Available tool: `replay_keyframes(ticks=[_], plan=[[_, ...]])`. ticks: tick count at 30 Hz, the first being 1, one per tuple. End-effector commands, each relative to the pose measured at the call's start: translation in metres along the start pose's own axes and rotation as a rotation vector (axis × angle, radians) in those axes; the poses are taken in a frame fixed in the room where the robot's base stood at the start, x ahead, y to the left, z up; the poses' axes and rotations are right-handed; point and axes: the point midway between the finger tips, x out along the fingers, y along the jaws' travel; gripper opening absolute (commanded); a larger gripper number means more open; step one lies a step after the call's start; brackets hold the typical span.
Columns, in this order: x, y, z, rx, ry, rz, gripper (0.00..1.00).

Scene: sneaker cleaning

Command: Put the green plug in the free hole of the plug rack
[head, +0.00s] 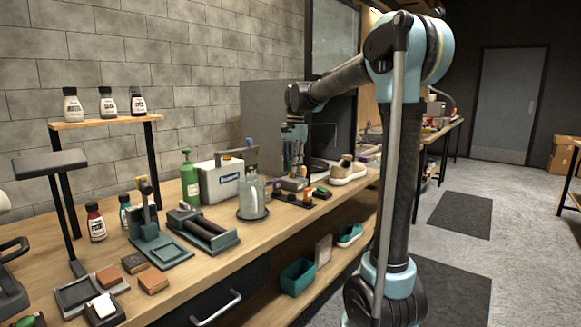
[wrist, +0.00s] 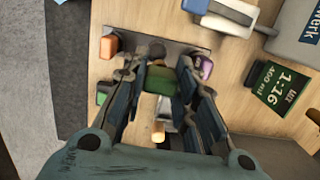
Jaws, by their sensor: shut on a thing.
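My gripper (wrist: 162,98) points down over the workbench, its fingers closed on a green plug (wrist: 160,82). In the head view my gripper (head: 293,160) is above the far part of the bench, and the held plug is hard to make out there. The dark plug rack (wrist: 180,46) lies beneath and beyond the fingers, partly hidden by them. An orange plug (wrist: 108,47) is at its left end and a purple plug (wrist: 203,65) at its right. I cannot tell which hole is free, nor whether the held plug touches the rack.
A small green-topped item (wrist: 104,93) lies left of the fingers. A glass jug (head: 251,195) on a dark tray, a white case (head: 220,182) and a green bottle (head: 189,180) stand nearby. A sneaker (head: 347,171) is to the right.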

Motion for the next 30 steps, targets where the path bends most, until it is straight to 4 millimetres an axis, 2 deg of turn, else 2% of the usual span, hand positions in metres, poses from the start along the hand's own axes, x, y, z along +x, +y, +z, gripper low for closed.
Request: replay_keyframes(ticks=[21,30], plan=[[0.049,0.000,-0.006,0.000,0.000,0.000,0.05],[0.057,0.001,-0.007,0.000,0.000,0.000,0.05]])
